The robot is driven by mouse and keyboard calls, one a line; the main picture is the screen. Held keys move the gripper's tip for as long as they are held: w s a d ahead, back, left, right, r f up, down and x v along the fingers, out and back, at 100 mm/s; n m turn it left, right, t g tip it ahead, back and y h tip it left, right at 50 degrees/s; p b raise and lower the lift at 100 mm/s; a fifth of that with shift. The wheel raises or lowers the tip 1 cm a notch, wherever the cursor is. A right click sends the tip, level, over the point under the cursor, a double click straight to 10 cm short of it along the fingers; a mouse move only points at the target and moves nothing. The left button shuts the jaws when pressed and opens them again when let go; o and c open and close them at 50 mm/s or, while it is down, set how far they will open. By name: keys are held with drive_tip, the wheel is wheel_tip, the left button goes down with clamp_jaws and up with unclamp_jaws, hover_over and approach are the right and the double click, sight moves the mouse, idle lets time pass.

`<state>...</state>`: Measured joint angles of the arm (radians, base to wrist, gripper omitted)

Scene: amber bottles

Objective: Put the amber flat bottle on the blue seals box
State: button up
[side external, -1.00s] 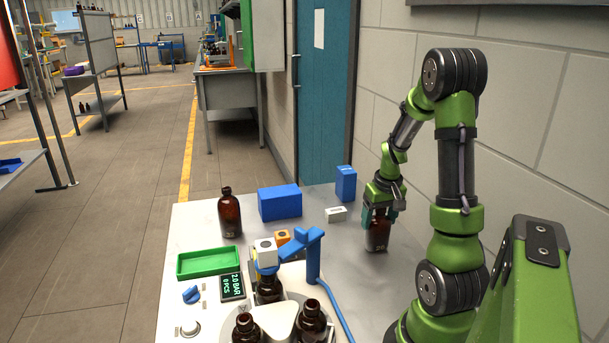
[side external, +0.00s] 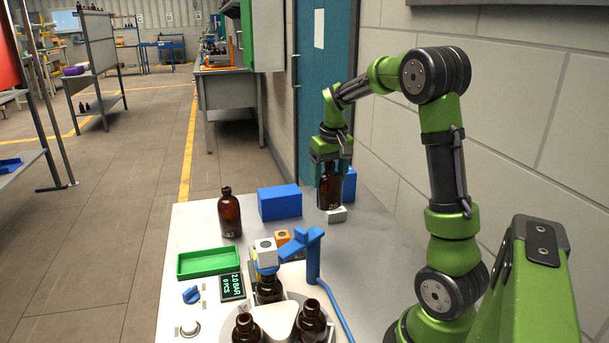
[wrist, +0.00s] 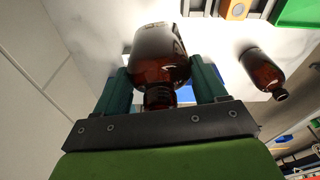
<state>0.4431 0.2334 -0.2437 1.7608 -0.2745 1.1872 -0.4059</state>
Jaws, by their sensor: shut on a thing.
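My gripper (side external: 330,160) is shut on an amber bottle (side external: 329,190) with a dark neck and holds it upright above the back of the table. In the wrist view the bottle (wrist: 160,52) sits between the two green fingers. A wide blue box (side external: 280,203) lies on the table to the left of the held bottle. A taller, narrow blue box (side external: 350,184) stands partly hidden behind the bottle and gripper. No readable label shows which blue box is for seals.
A small white box (side external: 337,215) is just below the held bottle. Another amber bottle (side external: 229,214) stands left of the wide blue box. A green tray (side external: 208,262) and a machine with several bottles fill the front.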

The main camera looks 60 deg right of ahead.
drive_tip(key=w+d+f+m, duration=0.1)
drive_tip(key=w+d, duration=0.2)
drive_tip(key=w, duration=0.5)
drive_tip(key=w+d+f, duration=0.1)
drive_tip(key=w+d, duration=0.3)
drive_tip(key=w, duration=0.5)
drive_tip(key=shift+w+d+f+m, duration=0.15)
drive_tip(key=shift+d+f+m, duration=0.15)
drive_tip(key=shift+f+m, duration=0.1)
drive_tip(key=shift+f, duration=0.1)
drive_tip(key=o, duration=1.1)
